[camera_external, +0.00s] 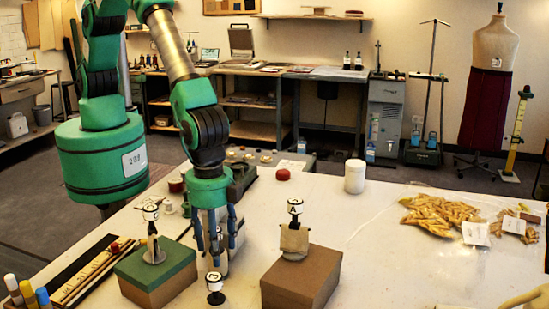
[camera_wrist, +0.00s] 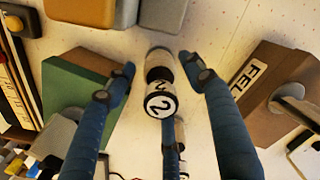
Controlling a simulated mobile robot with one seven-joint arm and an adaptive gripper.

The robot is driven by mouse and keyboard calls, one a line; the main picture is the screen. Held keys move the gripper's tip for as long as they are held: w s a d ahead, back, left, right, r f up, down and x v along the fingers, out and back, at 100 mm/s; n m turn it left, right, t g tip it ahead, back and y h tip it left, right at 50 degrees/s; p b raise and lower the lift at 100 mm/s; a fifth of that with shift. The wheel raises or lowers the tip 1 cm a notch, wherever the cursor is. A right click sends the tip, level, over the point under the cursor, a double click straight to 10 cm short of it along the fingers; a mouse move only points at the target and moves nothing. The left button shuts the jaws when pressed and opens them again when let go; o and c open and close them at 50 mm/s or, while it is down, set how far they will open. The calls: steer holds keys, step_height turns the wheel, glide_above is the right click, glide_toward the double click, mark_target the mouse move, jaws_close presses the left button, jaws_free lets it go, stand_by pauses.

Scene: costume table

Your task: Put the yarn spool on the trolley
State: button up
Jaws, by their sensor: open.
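A spool-like piece (camera_wrist: 160,103) with a black rim and a white top marked 2 stands on the table between my gripper's blue fingers in the wrist view. A piece with the same mark (camera_external: 215,285) shows at the front edge in the external view. I cannot tell for sure whether it is the yarn spool. My gripper (camera_external: 219,240) is open and points down between two boxes; in the wrist view its fingertips (camera_wrist: 160,80) are apart, with the marked piece between them. I cannot identify the trolley with certainty in either view.
A green-lidded box (camera_external: 153,275) stands left of my gripper and a brown box (camera_external: 305,277) right, each with a labelled piece on top. A white jar (camera_external: 355,176) and yellow pasta-like heaps (camera_external: 440,212) lie further back. The table's right middle (camera_external: 400,260) is clear.

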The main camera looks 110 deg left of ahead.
step_height(320, 180, up, 10)
steer(key=shift+f, duration=0.25)
steer(key=shift+r, duration=0.1)
stand_by(0.6)
